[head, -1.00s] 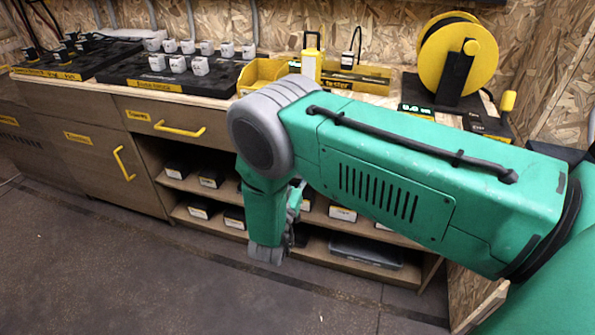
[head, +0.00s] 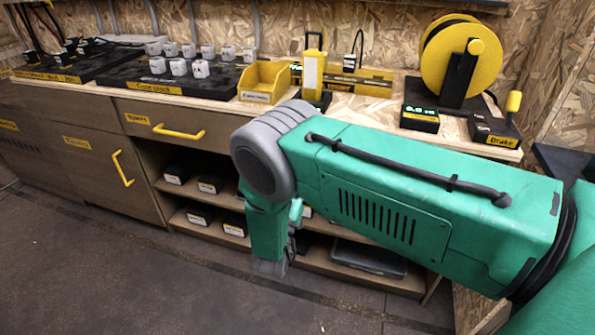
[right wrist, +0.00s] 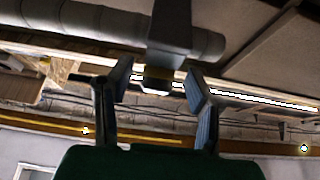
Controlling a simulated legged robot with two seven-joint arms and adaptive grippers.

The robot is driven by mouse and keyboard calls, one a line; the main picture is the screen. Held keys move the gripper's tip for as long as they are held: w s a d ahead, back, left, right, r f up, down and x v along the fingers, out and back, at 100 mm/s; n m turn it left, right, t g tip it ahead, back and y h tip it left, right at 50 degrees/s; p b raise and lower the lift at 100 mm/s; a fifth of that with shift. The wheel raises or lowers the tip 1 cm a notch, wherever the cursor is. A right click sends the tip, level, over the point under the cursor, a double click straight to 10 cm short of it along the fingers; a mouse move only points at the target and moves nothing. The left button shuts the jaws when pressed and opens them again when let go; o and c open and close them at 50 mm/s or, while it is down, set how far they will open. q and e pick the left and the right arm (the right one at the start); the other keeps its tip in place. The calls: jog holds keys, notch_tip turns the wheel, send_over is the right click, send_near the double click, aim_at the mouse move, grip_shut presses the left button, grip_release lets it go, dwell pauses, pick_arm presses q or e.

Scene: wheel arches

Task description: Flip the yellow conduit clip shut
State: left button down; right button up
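I cannot make out the yellow conduit clip for certain in either view. Grey conduits (head: 254,22) run up the chipboard wall at the back in the head view. My right arm crosses the head view and bends downward in front of the bench. Its gripper is mostly hidden there behind the forearm. In the right wrist view my right gripper (right wrist: 158,73) is open, its two fingers apart with nothing visibly held. A dark block-like piece (right wrist: 168,30) shows beyond the fingertips. My left gripper is not in view.
The bench carries a yellow bin (head: 263,83), a yellow tester (head: 313,72), a yellow reel (head: 470,65), a black box with a lit display (head: 420,117) and a black board with white blocks (head: 172,75). Shelves with small boxes (head: 207,186) lie below. The floor (head: 120,270) in front is clear.

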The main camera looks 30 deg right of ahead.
jog(key=shift+r, duration=0.1)
jog(key=v, duration=0.7)
jog(key=shift+a+f, duration=0.15)
jog(key=shift+f, duration=0.05)
dwell(0.4)
